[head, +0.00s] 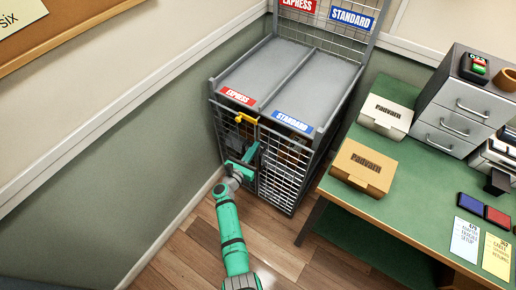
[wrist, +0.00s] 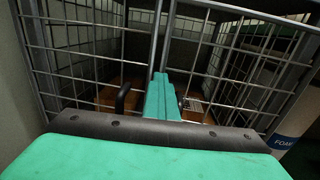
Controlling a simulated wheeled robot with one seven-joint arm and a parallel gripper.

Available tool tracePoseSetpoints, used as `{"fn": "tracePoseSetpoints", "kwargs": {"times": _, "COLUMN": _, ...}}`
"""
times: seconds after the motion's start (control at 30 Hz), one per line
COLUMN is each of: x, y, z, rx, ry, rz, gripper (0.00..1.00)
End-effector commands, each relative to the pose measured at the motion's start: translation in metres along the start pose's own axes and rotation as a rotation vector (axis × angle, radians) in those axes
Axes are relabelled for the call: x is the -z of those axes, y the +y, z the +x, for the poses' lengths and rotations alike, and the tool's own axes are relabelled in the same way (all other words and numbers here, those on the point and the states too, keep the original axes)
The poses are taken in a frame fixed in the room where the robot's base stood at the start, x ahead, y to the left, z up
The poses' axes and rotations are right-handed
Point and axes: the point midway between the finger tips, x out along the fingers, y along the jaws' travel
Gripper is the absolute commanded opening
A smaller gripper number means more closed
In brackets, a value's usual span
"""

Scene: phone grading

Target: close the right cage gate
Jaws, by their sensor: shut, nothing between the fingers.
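The wire cage (head: 290,70) stands against the wall. Its left bay is signed EXPRESS and its right bay STANDARD. The right cage gate (head: 283,180), a grey mesh panel under the blue STANDARD sign, looks close to the cage front; whether it is fully shut I cannot tell. Its mesh also fills the right of the wrist view (wrist: 245,75). The left gate (head: 231,140) is partly hidden by my arm. My gripper (head: 250,156) is shut and empty, in front of the middle of the cage. In the wrist view its fingertips (wrist: 162,78) point at the uprights between the two mesh panels.
A yellow latch piece (head: 246,118) sits at the top middle of the cage front. A black handle (wrist: 122,101) shows on the left panel. A green desk (head: 415,180) with boxes and drawers stands close on the right. The wooden floor (head: 185,250) before the cage is clear.

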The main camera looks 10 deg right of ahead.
Motion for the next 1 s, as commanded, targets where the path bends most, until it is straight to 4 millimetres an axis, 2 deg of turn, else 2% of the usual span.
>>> {"fn": "tracePoseSetpoints", "kwargs": {"times": 0.03, "x": -0.003, "y": -0.014, "z": 0.012, "rx": 0.033, "ry": 0.003, "rz": 0.015, "gripper": 0.0}}
{"fn": "tracePoseSetpoints", "kwargs": {"times": 0.47, "x": -0.004, "y": -0.009, "z": 0.003, "rx": 0.027, "ry": 0.001, "rz": 0.016, "gripper": 0.0}}
{"fn": "tracePoseSetpoints", "kwargs": {"times": 0.67, "x": -0.003, "y": 0.007, "z": -0.032, "rx": 0.008, "ry": -0.001, "rz": 0.009, "gripper": 0.0}}
{"fn": "tracePoseSetpoints", "kwargs": {"times": 0.77, "x": -0.002, "y": 0.014, "z": -0.058, "rx": -0.001, "ry": -0.001, "rz": 0.007, "gripper": 0.0}}
{"fn": "tracePoseSetpoints", "kwargs": {"times": 1.0, "x": -0.002, "y": 0.012, "z": -0.1, "rx": 0.01, "ry": -0.001, "rz": 0.005, "gripper": 0.0}}
